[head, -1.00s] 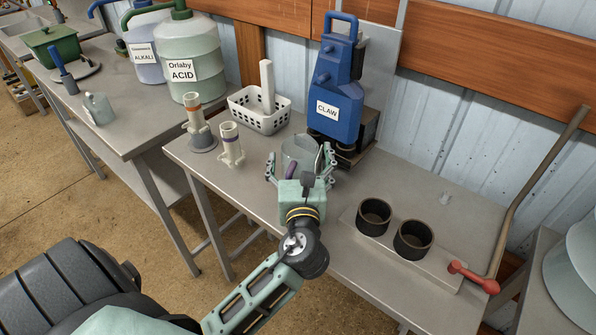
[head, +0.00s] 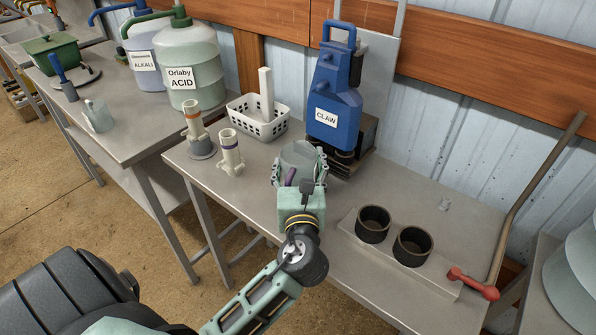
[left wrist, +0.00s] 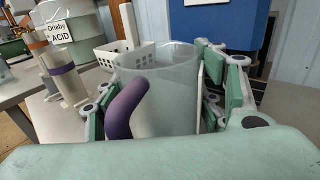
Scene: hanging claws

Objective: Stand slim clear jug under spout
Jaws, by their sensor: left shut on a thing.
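A clear jug (head: 299,154) with a purple handle stands upright at the near table, in front of the blue CLAW container (head: 335,95). It also fills the middle of the left wrist view (left wrist: 172,95), its purple handle toward the camera. My left gripper (head: 299,168) is shut on the jug, with green-padded fingers on both sides of it. I cannot tell whether the jug's base touches the table. Dark fittings (head: 345,156) show under the blue container, behind and right of the jug; the spout itself is not clear. My right gripper is not in view.
A white basket (head: 258,117) and two pale tubular fittings (head: 231,155) (head: 197,135) stand left of the jug. Two black cups (head: 373,223) (head: 412,246) sit on a plate at right, near a red-ended lever (head: 473,283). Another small clear vessel (head: 99,117) stands on the left table.

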